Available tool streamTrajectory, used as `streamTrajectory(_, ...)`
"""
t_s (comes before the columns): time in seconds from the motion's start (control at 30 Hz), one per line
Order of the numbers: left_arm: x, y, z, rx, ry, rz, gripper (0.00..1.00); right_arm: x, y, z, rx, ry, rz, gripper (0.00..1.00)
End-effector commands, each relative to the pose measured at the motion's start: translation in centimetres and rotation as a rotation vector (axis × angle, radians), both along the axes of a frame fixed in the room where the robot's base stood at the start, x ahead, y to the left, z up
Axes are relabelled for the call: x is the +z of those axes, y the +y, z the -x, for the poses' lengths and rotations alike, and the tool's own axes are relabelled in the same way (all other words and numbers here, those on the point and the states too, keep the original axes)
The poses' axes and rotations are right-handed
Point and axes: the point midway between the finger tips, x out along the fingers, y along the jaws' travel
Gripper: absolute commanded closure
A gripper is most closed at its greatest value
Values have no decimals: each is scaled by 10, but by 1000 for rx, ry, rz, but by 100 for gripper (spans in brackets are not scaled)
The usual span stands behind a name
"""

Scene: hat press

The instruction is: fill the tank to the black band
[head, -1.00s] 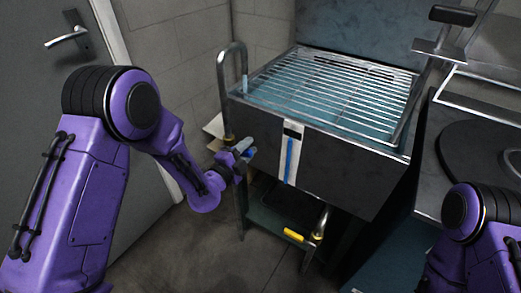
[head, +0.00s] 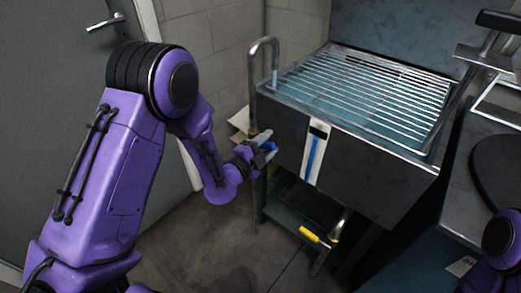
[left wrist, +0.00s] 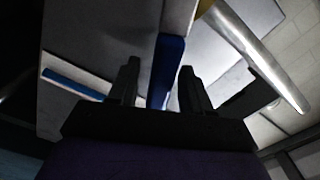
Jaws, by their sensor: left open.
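The tank (head: 375,165) is a dark metal basin with bluish water under a wire rack (head: 360,85). On its front a white gauge strip (head: 324,143) carries a blue column (head: 311,158) and a black band (head: 319,131); the column's top looks just below the band. A bent filler pipe (head: 252,85) stands at the tank's left corner. A blue handle (head: 269,146) is beside it. My left gripper (head: 264,147) is at this handle. In the left wrist view its open fingers (left wrist: 160,85) stand either side of the blue handle (left wrist: 168,60). My right gripper is out of view.
A yellow handle (head: 309,234) sits low under the tank, beside a lower shelf (head: 285,215). A lever arm (head: 470,75) and a counter with a dark round plate (head: 497,170) are at the right. A door (head: 60,110) is at the left. The floor below my left arm is clear.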

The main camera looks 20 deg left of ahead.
Motion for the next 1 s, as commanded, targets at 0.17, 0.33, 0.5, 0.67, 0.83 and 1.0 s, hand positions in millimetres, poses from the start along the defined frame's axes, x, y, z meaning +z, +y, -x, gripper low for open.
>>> streamTrajectory(0.17,-3,12,42,2,4,-1,51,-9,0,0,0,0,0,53)
streamTrajectory(0.33,-3,21,75,1,1,-1,51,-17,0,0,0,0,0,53)
streamTrajectory(0.5,-1,25,89,2,1,0,51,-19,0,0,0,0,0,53)
streamTrajectory(0.67,0,25,89,1,0,0,51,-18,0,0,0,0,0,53)
streamTrajectory(0.83,0,25,89,2,1,0,51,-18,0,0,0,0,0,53)
streamTrajectory(1.0,0,25,89,2,6,18,51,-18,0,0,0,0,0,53)
